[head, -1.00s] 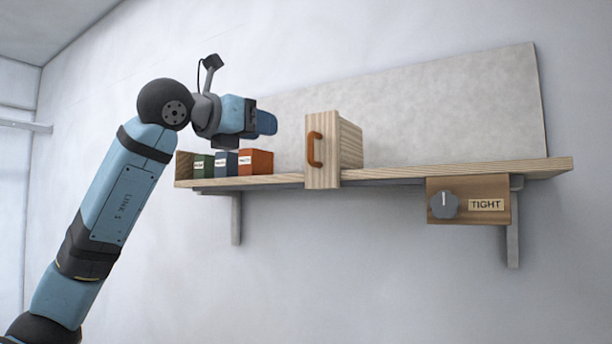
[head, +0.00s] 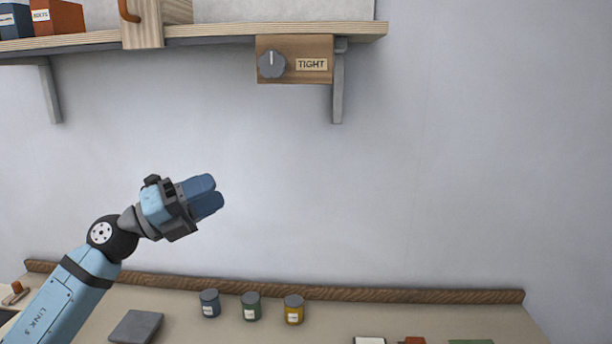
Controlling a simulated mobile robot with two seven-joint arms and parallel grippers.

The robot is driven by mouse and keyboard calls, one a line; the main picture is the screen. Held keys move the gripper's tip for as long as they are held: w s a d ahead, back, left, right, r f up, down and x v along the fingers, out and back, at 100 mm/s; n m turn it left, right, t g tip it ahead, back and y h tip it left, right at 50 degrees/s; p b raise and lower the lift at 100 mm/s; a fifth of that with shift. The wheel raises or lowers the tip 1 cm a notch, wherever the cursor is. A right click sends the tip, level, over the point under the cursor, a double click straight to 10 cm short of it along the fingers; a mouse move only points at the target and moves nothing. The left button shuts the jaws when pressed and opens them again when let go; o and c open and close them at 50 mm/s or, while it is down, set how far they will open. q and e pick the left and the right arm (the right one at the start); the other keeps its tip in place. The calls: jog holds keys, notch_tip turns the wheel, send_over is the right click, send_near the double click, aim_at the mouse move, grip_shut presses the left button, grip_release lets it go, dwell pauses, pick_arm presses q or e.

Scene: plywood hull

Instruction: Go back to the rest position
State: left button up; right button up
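My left gripper (head: 207,198) is in the head view, left of centre, in the air before the bare wall between shelf and bench. Its two blue fingers lie side by side with no clear gap, and nothing shows between them. It is apart from everything around it. My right gripper is not in view.
The wooden shelf (head: 220,34) runs along the top left, with a knob box (head: 293,75) marked TIGHT under it. The bench (head: 180,329) below holds blue (head: 209,303), green (head: 251,307) and yellow (head: 293,310) jars and a grey slab (head: 136,326). The wall at right is clear.

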pick_arm(q)
jog(key=s+a+f+n+t+y+p, duration=0.1)
jog(key=s+f+n+t+y, duration=0.2)
jog(key=f+n, duration=0.55)
jog(key=s+a+f+n+t+y+p, duration=0.15)
jog(key=f+n+t+y, duration=0.3)
jog(key=f+n, duration=0.45)
jog(key=s+a+f+n+t+y, duration=0.1)
jog(key=s+f+n+t+y, duration=0.25)
jog(key=f+n, duration=0.5)
jog(key=s+f+n+g+y+p, duration=0.1)
jog(key=s+f+n+g+y, duration=0.4)
jog(key=s+f, duration=1.6)
notch_tip(320, 180, down, 3)
jog(key=n+g, duration=0.2)
jog(key=g, duration=0.1)
jog(key=shift+d+n+g+y, duration=0.2)
jog(key=shift+n+g+y, duration=0.1)
jog(key=shift+g, duration=0.1)
